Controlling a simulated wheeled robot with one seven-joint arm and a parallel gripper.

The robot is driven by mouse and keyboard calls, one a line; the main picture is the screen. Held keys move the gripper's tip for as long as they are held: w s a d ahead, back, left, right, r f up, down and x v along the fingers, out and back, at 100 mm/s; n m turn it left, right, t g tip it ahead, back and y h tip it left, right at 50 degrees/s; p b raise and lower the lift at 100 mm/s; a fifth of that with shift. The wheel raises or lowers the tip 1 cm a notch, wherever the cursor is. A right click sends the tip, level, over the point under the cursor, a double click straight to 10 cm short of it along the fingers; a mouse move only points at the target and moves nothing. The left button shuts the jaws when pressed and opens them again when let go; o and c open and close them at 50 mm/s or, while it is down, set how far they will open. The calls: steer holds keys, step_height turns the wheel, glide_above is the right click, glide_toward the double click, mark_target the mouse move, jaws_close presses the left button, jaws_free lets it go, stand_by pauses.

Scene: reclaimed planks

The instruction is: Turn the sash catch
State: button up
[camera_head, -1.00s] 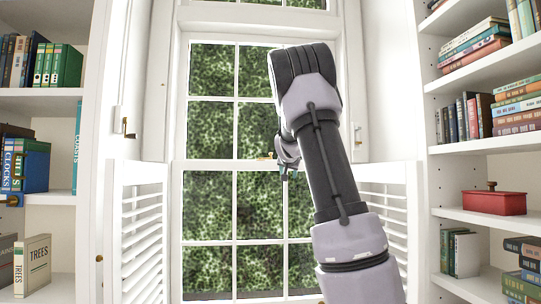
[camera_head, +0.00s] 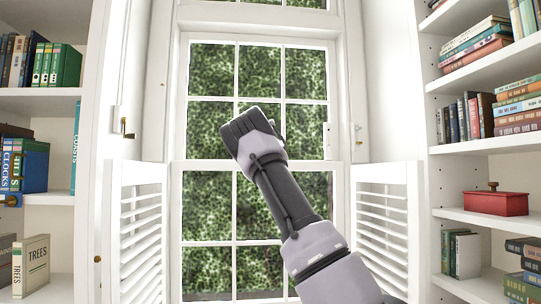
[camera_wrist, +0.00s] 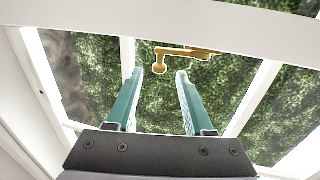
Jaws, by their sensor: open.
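The brass sash catch (camera_wrist: 182,56) shows in the wrist view, near the top centre, set at the window's white meeting rail. Its lever with a round knob hangs toward the left, and the wider part lies to the right. My gripper (camera_wrist: 170,72) is open and empty, its two green fingers pointing up at the catch. The knob lies just beyond and between the fingertips, and no contact shows. In the head view the catch and my fingers are hidden behind my arm. The sash window (camera_head: 234,165) stands in the middle there.
Open louvred shutters stand left (camera_head: 140,230) and right (camera_head: 383,225) of the window. White bookshelves with books flank both sides, and a red box (camera_head: 496,201) sits on the right shelf. Green hedge fills the panes.

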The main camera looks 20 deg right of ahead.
steer(key=shift+x, duration=1.75)
steer(key=shift+d, duration=0.1)
steer(key=shift+c, duration=0.3)
jaws_close()
steer(key=shift+w+d+f+n+y, duration=0.1)
steer(key=shift+d+f+n+y, duration=0.2)
steer(key=shift+d+y, duration=0.1)
steer(key=shift+w+f+n+t+y, duration=0.35)
steer(key=shift+n+t+y, duration=0.3)
steer(key=shift+y, duration=0.35)
steer(key=shift+r, duration=0.1)
steer(key=shift+a+r+n+y, duration=0.15)
steer(key=shift+r+n+y, duration=0.25)
steer(key=shift+y, duration=0.1)
steer(key=shift+r, duration=0.1)
steer(key=shift+o, duration=0.3)
jaws_free()
